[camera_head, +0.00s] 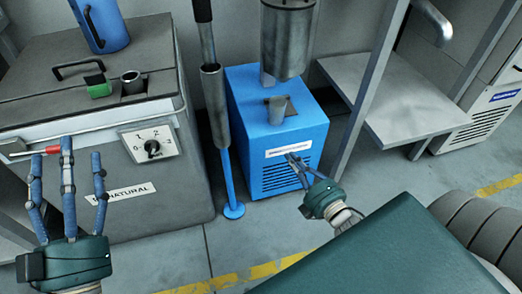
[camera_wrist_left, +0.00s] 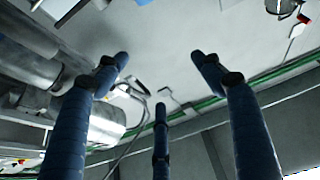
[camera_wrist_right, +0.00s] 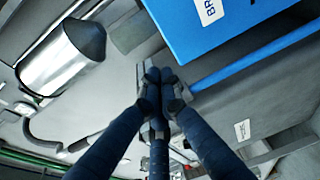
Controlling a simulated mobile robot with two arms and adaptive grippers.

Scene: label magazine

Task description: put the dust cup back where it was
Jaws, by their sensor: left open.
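I cannot tell for sure which thing is the dust cup. A small grey cup-like part (camera_head: 276,109) stands upright on top of the blue unit (camera_head: 250,100), beside a dark plate. My right gripper (camera_head: 291,158) is in front of the blue unit's vents. Its fingertips come together in the right wrist view (camera_wrist_right: 160,78), with no held cup visible.
The grey machine (camera_head: 150,200) carries a blue jug (camera_head: 102,22), a green block (camera_head: 97,86) and a dial (camera_head: 152,148). A blue-footed pole (camera_head: 226,175) stands left of the blue unit. A grey shelf (camera_head: 400,100) stands at the right. Some floor in front is clear.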

